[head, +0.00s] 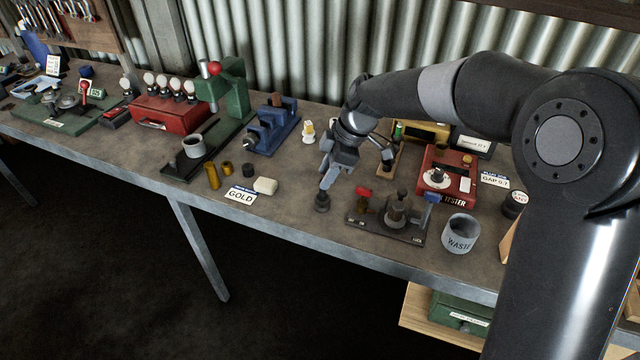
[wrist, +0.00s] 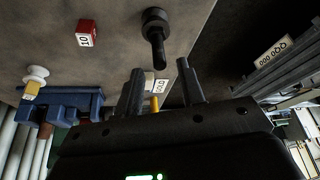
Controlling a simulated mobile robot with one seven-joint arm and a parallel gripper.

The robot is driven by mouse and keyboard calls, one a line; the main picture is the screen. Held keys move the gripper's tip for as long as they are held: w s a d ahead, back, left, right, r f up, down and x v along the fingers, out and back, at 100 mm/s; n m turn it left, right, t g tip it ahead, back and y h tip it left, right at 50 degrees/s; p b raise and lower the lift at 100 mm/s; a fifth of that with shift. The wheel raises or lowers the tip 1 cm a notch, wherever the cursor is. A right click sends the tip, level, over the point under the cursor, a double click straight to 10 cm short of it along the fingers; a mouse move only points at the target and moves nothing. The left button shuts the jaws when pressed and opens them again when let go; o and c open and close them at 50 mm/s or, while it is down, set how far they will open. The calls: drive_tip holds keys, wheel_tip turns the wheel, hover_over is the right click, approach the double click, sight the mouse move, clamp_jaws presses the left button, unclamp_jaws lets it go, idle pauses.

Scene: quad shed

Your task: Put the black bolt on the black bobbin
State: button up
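The black bolt (head: 322,202) stands on its wide round head on the bench, shaft up, near the front edge. It also shows in the wrist view (wrist: 156,22), with its shaft pointing toward my gripper. My gripper (head: 326,183) is just above the bolt, pointing down. In the wrist view my gripper (wrist: 160,74) is open and empty, its two fingers apart, with the shaft end in line with the gap. I cannot tell for certain which piece is the black bobbin. A dark stepped piece (head: 396,211) stands on the black fixture plate (head: 412,237), right of the bolt.
A small dark cylinder (head: 248,170) stands behind the GOLD card (head: 240,195) and white block (head: 265,186). A blue vise (head: 272,132) is at the back left. A WASTE cup (head: 460,233) and red tester (head: 447,172) stand right. A red block (wrist: 86,33) lies wallward of the bolt.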

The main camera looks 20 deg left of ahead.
drive_tip(key=v, duration=0.6)
drive_tip(key=shift+r, duration=0.4)
drive_tip(key=shift+d, duration=0.15)
drive_tip(key=s+d+r+m+t+h, duration=0.1)
drive_tip(key=s+d+r+m+t, duration=0.1)
drive_tip(key=d+m, duration=0.3)
drive_tip(key=s+d+r+m+t+h, duration=0.1)
drive_tip(key=s+d+r+m, duration=0.1)
drive_tip(key=d, duration=0.5)
drive_tip(key=s+d+m+t+h, duration=0.1)
drive_tip(key=s+d+m+t, duration=0.1)
drive_tip(key=s+d+m, duration=0.6)
drive_tip(key=s+d+m+t+h, duration=0.1)
drive_tip(key=s+d+m+t, duration=0.1)
drive_tip(key=s+d+m, duration=0.5)
drive_tip(key=s+d, duration=0.2)
drive_tip(key=d, duration=0.4)
drive_tip(key=shift+d+m, duration=0.3)
drive_tip(key=shift+m, duration=0.1)
drive_tip(key=shift+f, duration=0.1)
